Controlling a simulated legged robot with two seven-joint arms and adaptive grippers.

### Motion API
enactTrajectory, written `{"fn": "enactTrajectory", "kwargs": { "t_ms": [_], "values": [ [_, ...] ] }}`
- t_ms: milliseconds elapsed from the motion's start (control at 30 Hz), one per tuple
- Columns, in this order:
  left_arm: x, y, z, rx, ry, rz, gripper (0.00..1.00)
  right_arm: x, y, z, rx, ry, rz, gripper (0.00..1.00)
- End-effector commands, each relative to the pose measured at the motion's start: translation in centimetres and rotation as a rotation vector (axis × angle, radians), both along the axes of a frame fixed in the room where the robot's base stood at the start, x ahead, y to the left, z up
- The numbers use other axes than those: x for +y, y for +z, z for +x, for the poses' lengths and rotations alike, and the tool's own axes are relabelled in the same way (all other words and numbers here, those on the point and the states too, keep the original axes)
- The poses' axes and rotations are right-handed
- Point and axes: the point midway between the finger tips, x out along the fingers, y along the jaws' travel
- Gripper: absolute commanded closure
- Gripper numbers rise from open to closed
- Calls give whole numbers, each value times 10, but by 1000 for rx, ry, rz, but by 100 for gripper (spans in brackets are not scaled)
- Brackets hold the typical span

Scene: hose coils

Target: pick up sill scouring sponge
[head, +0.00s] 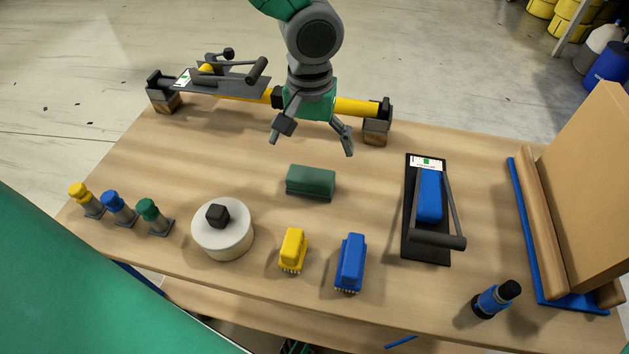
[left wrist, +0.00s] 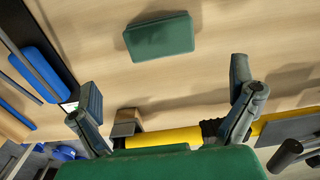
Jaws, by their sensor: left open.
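A dark green block, which looks like the scouring sponge (head: 310,182), lies flat near the middle of the wooden table (head: 330,220). It also shows at the top of the left wrist view (left wrist: 158,37), beyond the fingertips and apart from them. My left gripper (head: 312,147) is open and empty, just behind the sponge on its far side, with its fingers spread and pointing down toward the table. Its two fingers also show in the left wrist view (left wrist: 165,90) with nothing between them. My right gripper is not in view.
A yellow brush (head: 292,249) and a blue brush (head: 350,262) lie in front of the sponge. A white round pot (head: 236,240) is front left. A black tray with a blue block (head: 430,194) is right. A yellow bar (head: 355,107) runs behind my gripper.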

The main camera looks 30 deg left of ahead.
Motion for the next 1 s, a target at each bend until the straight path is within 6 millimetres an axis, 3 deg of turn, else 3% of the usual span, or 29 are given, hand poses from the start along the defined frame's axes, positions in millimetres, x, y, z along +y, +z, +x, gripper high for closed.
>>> {"fn": "enactTrajectory", "kwargs": {
  "t_ms": [133,433,700,1000],
  "values": [
    [-1,-32,1,4,0,0,0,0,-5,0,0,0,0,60],
    [-3,-56,-1,2,-1,3,0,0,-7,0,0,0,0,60],
    [-4,-95,-6,3,-1,1,0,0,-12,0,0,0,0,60],
    [-3,-101,-6,0,0,0,0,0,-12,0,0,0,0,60]
  ]
}}
